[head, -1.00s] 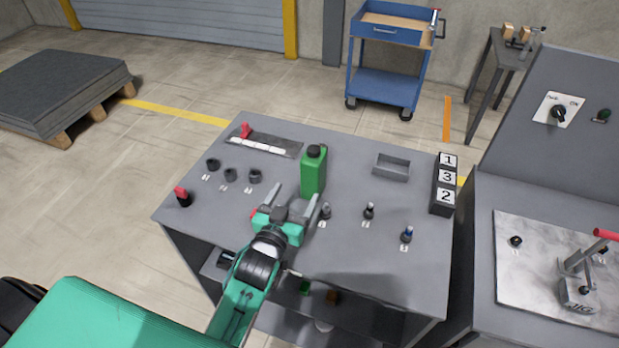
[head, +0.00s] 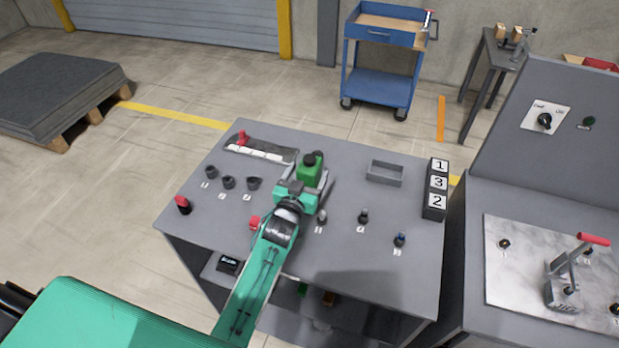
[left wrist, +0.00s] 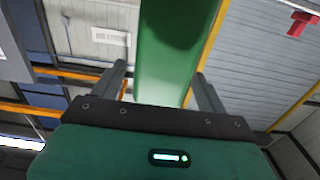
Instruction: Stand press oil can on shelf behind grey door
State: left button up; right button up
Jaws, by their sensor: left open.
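The press oil can is the green can with a black cap (head: 310,168), standing upright on the grey table near its middle. My left gripper (head: 310,183) is open, with its fingers to either side of the can's lower body. In the left wrist view the can's green side (left wrist: 172,55) rises between the two open fingers; whether they touch it I cannot tell. The gripper and wrist hide the can's lower front. I cannot make out a grey door or its shelf for certain. My right gripper is not in view.
On the table (head: 290,232) stand several black sockets (head: 228,182), small pegs (head: 363,216), a grey tray (head: 385,173) and a numbered block (head: 436,190). A lower shelf under the table holds small items. A grey press bench (head: 520,215) stands at the right.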

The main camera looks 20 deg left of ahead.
pick_arm(q)
jog(key=shift+w, duration=1.2)
jog(key=shift+c, duration=0.3)
jog(key=c, duration=1.4)
grip_shut()
jog(key=shift+r, duration=0.1)
